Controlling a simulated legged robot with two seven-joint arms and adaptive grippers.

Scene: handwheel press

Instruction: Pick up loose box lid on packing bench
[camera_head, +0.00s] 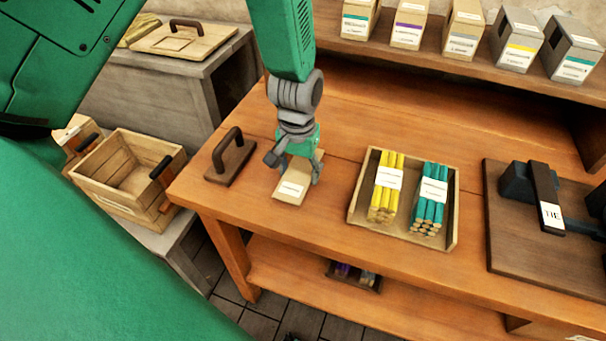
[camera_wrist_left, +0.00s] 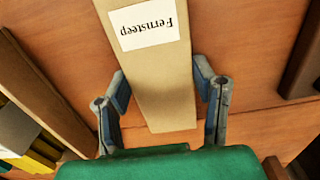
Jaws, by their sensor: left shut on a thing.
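The loose box lid (camera_head: 290,192) is a small tan cardboard piece with a white label, at the front left of the packing bench (camera_head: 300,228). In the left wrist view the lid (camera_wrist_left: 160,85) runs between the fingers, and its label reads "Fernsteep" upside down. My left gripper (camera_head: 294,168) reaches down from above and is shut on the lid, with one finger on each side. The fingers (camera_wrist_left: 161,90) also show in the wrist view. I cannot tell whether the lid touches the bench. My right gripper is not in view.
A dark block with a handle (camera_head: 231,160) stands left of the lid. A wooden tray (camera_head: 357,213) with yellow and teal bundles stands to the right. Farther right is a dark board (camera_head: 510,255) with a press. Several small boxes line the back shelf (camera_head: 420,42).

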